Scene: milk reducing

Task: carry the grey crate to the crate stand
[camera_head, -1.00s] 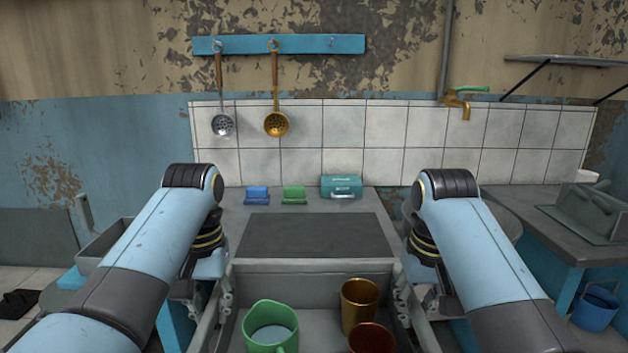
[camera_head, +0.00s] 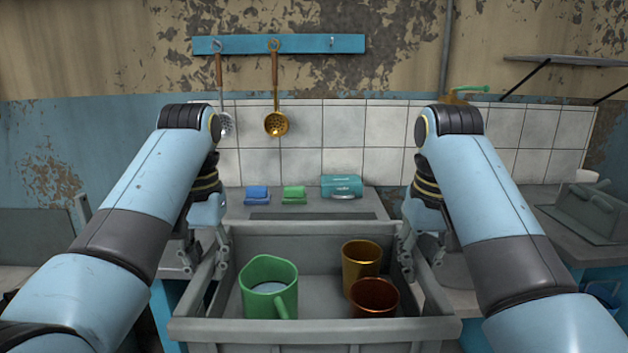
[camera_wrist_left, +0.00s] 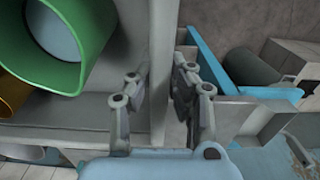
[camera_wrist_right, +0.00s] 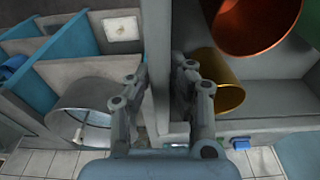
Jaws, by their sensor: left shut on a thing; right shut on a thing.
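The grey crate (camera_head: 310,330) is in the lower middle of the head view, level, in front of a counter. Inside stand a green mug (camera_head: 268,290) with pale liquid, a gold cup (camera_head: 360,265) and a copper-red cup (camera_head: 374,297), all upright. My left gripper (camera_head: 207,250) is shut on the crate's left wall, and my right gripper (camera_head: 421,250) on its right wall. The left wrist view shows the wall between the left fingers (camera_wrist_left: 160,78); the right wrist view shows the same for the right fingers (camera_wrist_right: 163,76). I cannot tell which surface is the crate stand.
The counter (camera_head: 350,203) behind the crate has a dark panel (camera_head: 315,216), mostly hidden by the crate. A blue sponge (camera_head: 257,195), a green sponge (camera_head: 293,195) and a teal box (camera_head: 341,187) stand at its back. Another counter with a grey lidded thing (camera_head: 595,210) is at right.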

